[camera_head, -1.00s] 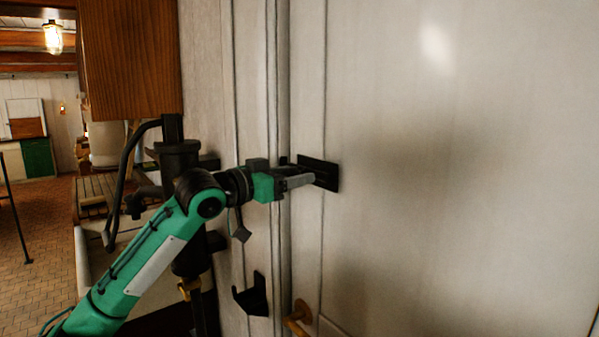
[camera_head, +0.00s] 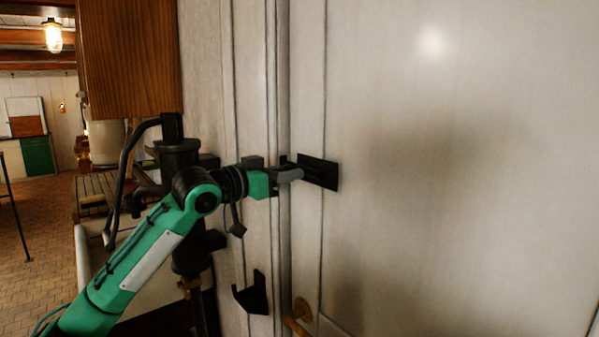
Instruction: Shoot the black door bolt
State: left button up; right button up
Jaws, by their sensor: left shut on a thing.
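The black door bolt (camera_head: 321,173) is mounted on the pale door (camera_head: 450,200), close to the door's left edge. Its dark plate shows to the right of my gripper. My left gripper (camera_head: 296,174) reaches in from the left and is shut on the bolt. Its fingers and wrist hide the bolt's left part, so I cannot tell how far the bar reaches across the gap to the frame. My right gripper is not in view.
A brass door handle (camera_head: 298,316) sits below the bolt. A black bracket (camera_head: 252,294) is fixed on the frame to its left. A black pump-like fixture (camera_head: 178,200) stands behind my left arm, under a wooden cabinet (camera_head: 130,60). Open tiled floor lies far left.

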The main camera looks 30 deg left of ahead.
pick_arm(q)
jog(key=shift+w+a, duration=0.25)
jog(key=shift+a, duration=0.35)
jog(key=shift+w+a, duration=0.2)
jog(key=shift+a, duration=0.35)
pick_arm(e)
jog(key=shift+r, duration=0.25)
pick_arm(q)
jog(key=o, duration=1.2)
jog(key=shift+a, duration=0.15)
jog(key=shift+c, duration=0.2)
jog(key=b+v, duration=0.7)
jog(key=v, duration=0.4)
jog(key=shift+b, duration=0.4)
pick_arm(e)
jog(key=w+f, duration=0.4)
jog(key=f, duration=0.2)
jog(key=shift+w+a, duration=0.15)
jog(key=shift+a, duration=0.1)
